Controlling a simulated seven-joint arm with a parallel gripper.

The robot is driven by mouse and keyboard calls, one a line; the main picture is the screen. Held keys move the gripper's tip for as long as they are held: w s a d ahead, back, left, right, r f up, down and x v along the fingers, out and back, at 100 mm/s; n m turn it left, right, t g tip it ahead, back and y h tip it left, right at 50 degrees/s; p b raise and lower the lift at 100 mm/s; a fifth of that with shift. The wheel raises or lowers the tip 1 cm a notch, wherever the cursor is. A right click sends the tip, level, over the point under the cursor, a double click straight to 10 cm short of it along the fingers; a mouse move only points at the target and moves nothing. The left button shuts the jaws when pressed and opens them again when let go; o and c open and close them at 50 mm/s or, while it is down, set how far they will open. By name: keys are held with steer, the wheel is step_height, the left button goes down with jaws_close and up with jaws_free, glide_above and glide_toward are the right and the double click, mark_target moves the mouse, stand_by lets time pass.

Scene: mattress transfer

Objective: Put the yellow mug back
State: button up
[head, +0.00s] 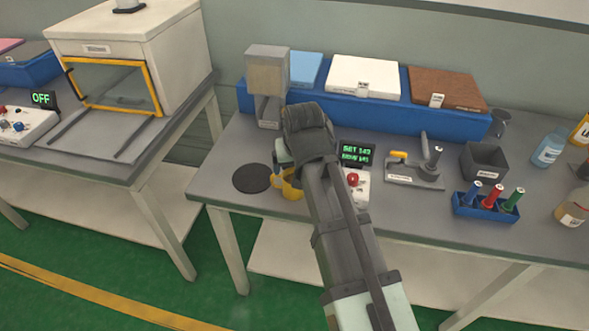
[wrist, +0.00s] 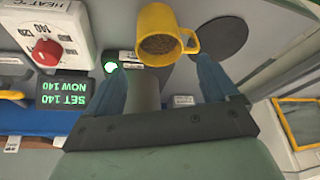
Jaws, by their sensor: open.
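The yellow mug (wrist: 155,38) stands upright with brown grainy contents, its handle pointing right in the wrist view. In the head view the mug (head: 291,189) is partly hidden by my gripper. A black round mat (wrist: 218,37) lies bare beside the mug on its handle side; in the head view this mat (head: 251,178) is left of the mug. My gripper (wrist: 163,76) is open and empty, with its two blue fingers pointing toward the mug. The mug is just beyond the fingertips, not between them. In the head view my gripper (head: 288,165) is mostly hidden by my wrist.
A heat controller (wrist: 47,35) with a red knob and a green display (wrist: 65,92) reading SET 140, NOW 140 is close by. A grey stand (head: 267,72) rises behind.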

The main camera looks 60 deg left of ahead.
steer(key=v, duration=0.7)
steer(key=shift+r, duration=0.35)
steer(key=shift+d, duration=0.15)
